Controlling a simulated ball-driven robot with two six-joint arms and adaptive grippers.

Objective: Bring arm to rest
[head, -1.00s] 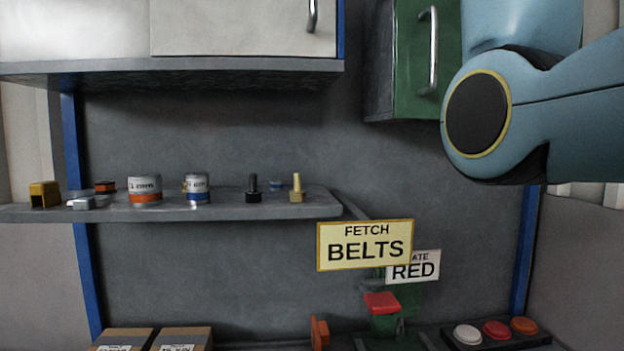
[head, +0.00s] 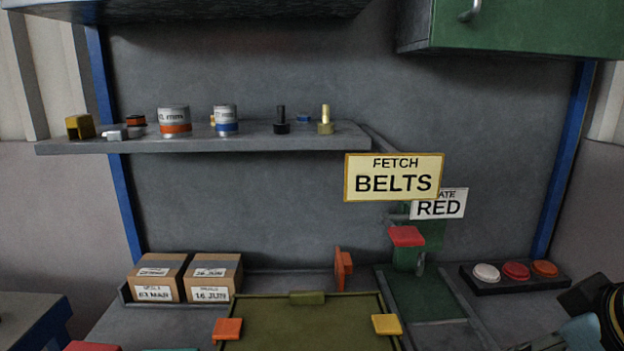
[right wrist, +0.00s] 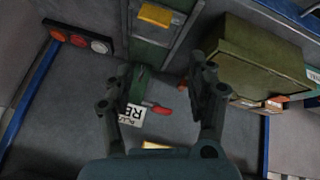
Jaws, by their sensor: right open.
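My right gripper (right wrist: 163,88) shows in the right wrist view with its two fingers spread apart and nothing between them. Beyond the fingers are the bench, the red lever and the RED sign. In the head view only a dark part of my right arm (head: 598,310) enters at the lower right edge, near the button box. My left gripper and left arm are not in view.
A shelf (head: 200,145) holds cans and small parts. Two boxes (head: 155,278) stand on the bench at left. A BELTS sign (head: 394,177), a red lever (head: 406,236) and a button box (head: 515,277) are at right.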

